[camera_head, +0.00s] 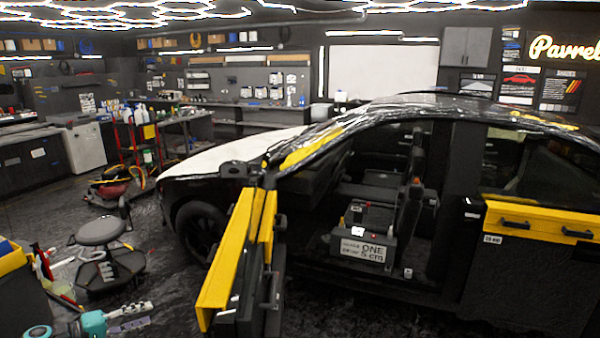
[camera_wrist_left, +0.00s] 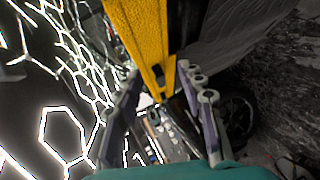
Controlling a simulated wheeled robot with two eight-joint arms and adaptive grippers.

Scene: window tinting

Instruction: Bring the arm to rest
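My left gripper (camera_head: 143,314) is low at the bottom left of the head view, with its teal wrist housing beside it. In the left wrist view its two grey fingers (camera_wrist_left: 158,72) stand apart with nothing between them that they hold. The yellow-edged open car door (camera_head: 228,262) stands to the right of the gripper in the head view, with a gap of floor between. The yellow panel also shows beyond the fingertips in the left wrist view (camera_wrist_left: 138,32). My right gripper is not in either view.
The black car (camera_head: 410,110) fills the right half, with a labelled box (camera_head: 362,248) inside its door opening. A stool (camera_head: 100,232) stands behind my left gripper. A red cart (camera_head: 135,140) and benches are farther back. Dark floor lies between stool and door.

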